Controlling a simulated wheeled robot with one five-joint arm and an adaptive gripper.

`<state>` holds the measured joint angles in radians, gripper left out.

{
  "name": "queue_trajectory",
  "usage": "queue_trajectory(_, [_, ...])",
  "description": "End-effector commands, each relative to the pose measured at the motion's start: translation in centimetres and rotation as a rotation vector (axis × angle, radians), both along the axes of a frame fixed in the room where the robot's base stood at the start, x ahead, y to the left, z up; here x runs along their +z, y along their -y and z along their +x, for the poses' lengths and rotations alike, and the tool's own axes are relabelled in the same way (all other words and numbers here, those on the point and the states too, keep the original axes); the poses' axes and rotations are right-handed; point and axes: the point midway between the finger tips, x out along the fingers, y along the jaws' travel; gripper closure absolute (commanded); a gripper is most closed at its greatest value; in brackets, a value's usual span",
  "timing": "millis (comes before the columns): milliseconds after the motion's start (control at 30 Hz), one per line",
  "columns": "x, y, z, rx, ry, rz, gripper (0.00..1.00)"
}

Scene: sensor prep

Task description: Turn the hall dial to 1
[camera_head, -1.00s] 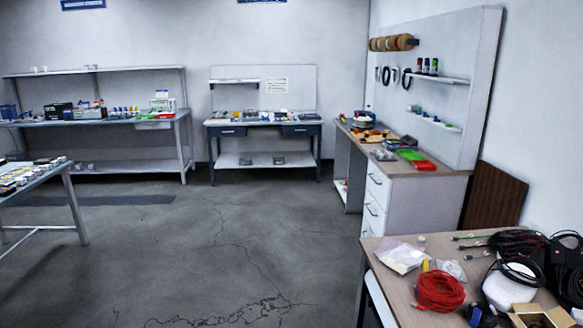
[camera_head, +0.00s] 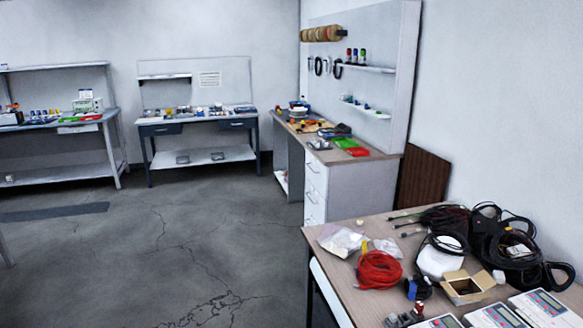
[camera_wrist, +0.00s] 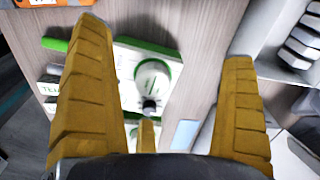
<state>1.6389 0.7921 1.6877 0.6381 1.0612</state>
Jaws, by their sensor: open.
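In the wrist view, my gripper (camera_wrist: 165,42) is open, its yellow ribbed fingers spread wide with nothing between the tips. Beyond them, a white round knob with a dark tip (camera_wrist: 152,76) sits on a white, green-edged panel (camera_wrist: 127,58) over a wood-grain surface. The knob appears between the left and right fingers, apart from them. I cannot tell whether it is the hall dial, and I can read no scale on it. The lower part of the panel is hidden by my gripper. In the head view my gripper is not seen.
In the head view, a near table (camera_head: 335,268) at lower right holds red cable (camera_head: 379,270), black cables, an open cardboard box (camera_head: 468,290) and several meters. A drawer bench (camera_head: 345,190) with a pegboard stands behind it. Open cracked floor (camera_head: 180,250) lies left.

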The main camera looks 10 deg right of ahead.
Motion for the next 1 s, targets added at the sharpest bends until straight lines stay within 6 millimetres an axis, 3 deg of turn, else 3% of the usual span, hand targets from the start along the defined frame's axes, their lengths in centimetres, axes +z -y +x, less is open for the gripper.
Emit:
queue_trajectory(533, [3.5, 0.0, 0.0, 0.000, 0.000, -0.001, 0.00])
queue_trajectory(1000, [3.8, 0.0, 0.0, 0.008, 0.000, -0.001, 0.00])
